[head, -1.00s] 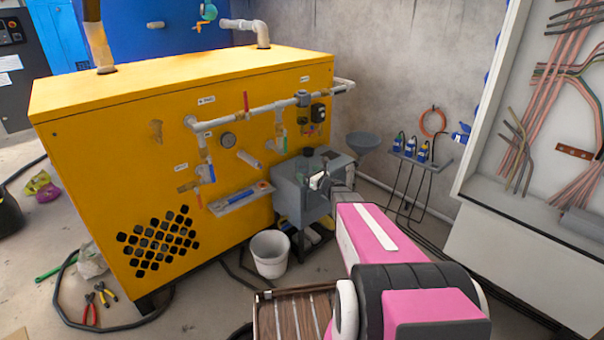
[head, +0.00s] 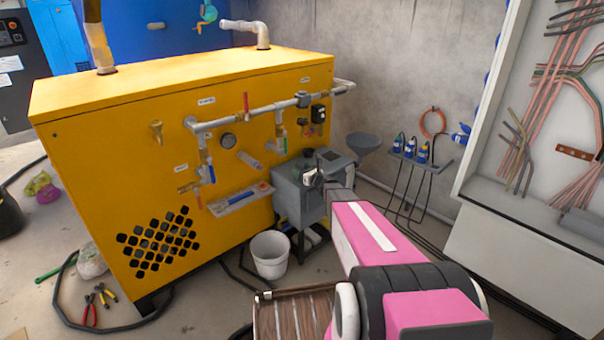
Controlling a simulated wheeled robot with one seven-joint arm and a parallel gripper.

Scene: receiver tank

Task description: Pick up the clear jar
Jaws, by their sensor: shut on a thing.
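My gripper (head: 311,177) is at the end of my pink and white arm, over the top of a grey box-shaped stand (head: 291,196) in front of the yellow cabinet. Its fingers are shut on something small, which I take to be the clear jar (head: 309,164). The jar is see-through and hard to make out against the grey behind it. A dark round shape, possibly its lid, shows just above the fingers. I cannot tell whether the jar touches the stand's top.
The yellow cabinet (head: 100,180) with pipes and valves stands left of my gripper. A white bucket (head: 270,258) is on the floor below. A grey funnel (head: 364,144) and a small shelf (head: 420,160) with blue-capped items are to the right. Pliers (head: 90,310) lie at the lower left.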

